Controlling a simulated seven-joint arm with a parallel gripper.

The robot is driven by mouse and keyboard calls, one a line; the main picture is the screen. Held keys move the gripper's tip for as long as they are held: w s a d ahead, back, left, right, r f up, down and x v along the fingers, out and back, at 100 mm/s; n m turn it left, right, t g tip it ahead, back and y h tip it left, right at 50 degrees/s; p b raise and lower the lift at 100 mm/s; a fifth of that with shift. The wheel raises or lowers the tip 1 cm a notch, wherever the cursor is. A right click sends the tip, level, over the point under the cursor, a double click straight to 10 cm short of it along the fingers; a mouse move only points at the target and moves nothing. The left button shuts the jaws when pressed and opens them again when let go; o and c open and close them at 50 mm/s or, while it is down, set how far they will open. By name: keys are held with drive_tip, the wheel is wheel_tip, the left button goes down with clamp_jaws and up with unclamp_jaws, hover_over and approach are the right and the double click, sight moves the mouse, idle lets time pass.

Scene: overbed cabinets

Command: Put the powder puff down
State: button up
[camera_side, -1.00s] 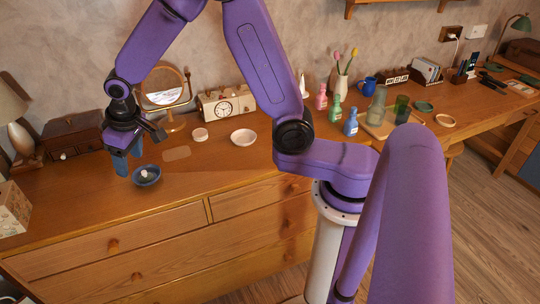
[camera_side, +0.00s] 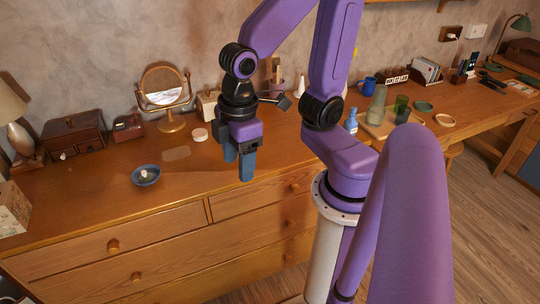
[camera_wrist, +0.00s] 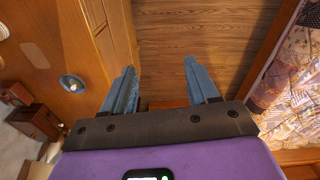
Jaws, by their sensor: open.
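A small white item, which looks like the powder puff (camera_side: 145,173), sits in a dark blue bowl (camera_side: 146,182) on the dresser top. The bowl also shows at left in the wrist view (camera_wrist: 64,84), with something white in it. My gripper (camera_side: 239,166) is open and empty, pointing down, well to the right of the bowl. In the wrist view its two blue fingers (camera_wrist: 160,78) stand apart with only floor between them.
A mirror (camera_side: 165,92), a wooden box (camera_side: 75,134) and a lamp (camera_side: 10,108) stand behind and left. The dresser's front edge is near my gripper.

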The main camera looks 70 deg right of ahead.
drive_tip(key=s+d+n, duration=0.1)
drive_tip(key=s+d, duration=0.1)
drive_tip(key=s, duration=0.3)
drive_tip(key=shift+s+d+n, duration=0.35)
drive_tip(key=shift+d+n, duration=0.05)
drive_tip(key=shift+r, duration=0.1)
idle(0.8)
